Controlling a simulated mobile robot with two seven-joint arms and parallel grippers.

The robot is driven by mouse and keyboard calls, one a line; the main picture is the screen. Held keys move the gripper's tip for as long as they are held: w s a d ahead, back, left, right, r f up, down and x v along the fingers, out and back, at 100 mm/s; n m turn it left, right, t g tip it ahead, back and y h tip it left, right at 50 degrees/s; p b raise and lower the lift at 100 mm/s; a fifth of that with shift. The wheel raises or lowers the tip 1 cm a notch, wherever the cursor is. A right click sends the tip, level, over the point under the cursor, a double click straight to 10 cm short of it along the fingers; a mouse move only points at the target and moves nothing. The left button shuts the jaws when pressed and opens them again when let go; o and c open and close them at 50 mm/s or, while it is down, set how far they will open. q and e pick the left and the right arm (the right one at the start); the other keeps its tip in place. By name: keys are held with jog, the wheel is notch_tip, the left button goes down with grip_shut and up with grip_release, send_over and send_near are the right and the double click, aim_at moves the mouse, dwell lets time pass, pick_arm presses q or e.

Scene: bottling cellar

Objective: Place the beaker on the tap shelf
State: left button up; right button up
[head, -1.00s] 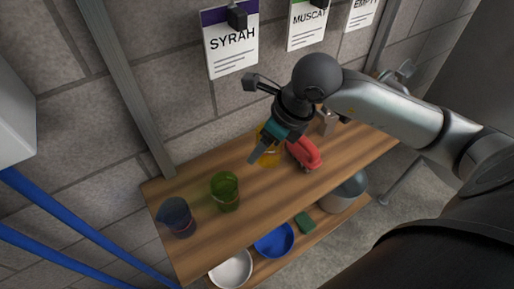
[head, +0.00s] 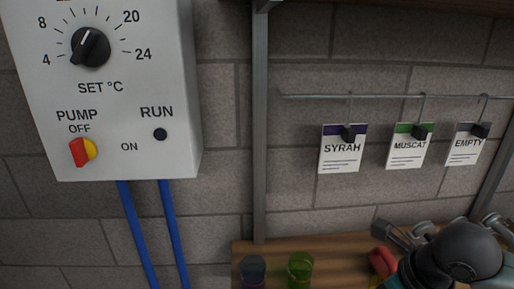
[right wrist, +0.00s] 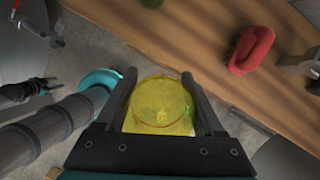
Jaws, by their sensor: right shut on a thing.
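A clear yellow beaker (right wrist: 160,103) is between the fingers of my right gripper (right wrist: 160,78) in the right wrist view. The gripper is shut on it, and grey floor shows behind it, beyond the wooden shelf's edge. In the head view my right gripper is at the lower right, and the beaker cannot be made out. The wooden shelf (head: 340,246) runs along the bottom of the head view; no tap is clearly visible, so I cannot tell whether it is the tap shelf.
A red-handled thing (right wrist: 250,50) lies on the shelf beside a grey metal piece (right wrist: 298,65). A control box (head: 110,95), a metal post (head: 259,150) and hanging cards (head: 342,148) are above.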

jog(key=shift+s+a+n, duration=0.3)
jog(key=shift+s+n, duration=0.05)
jog(key=shift+n, duration=0.15)
jog(key=shift+w+a+f+n+y, duration=0.1)
jog(key=shift+w+a+n+y, duration=0.15)
jog(key=shift+n, duration=0.25)
jog(key=w+a+r+n+g+y+b, duration=0.25)
jog(key=a+n+g, duration=0.25)
jog(key=n, duration=0.8)
notch_tip(320, 180, up, 9)
jog(key=w+n+g+h+b, duration=0.1)
jog(key=n+g+h+b, duration=0.25)
jog(key=n, duration=0.85)
pick_arm(q)
jog(key=f, duration=0.1)
jog(key=w+f, duration=0.1)
jog(key=f, duration=0.1)
jog(key=w+f, duration=0.1)
jog(key=f, duration=0.1)
jog(key=shift+d+f, duration=0.1)
jog(key=shift+f, duration=0.15)
pick_arm(e)
jog(key=s+f+n+h, duration=0.1)
jog(key=s+f+n, duration=0.2)
jog(key=f, duration=0.8)
jog(key=shift+s+d+f+h, duration=0.15)
jog(key=shift+s+d+h, duration=0.25)
jog(key=shift+s, duration=0.7)
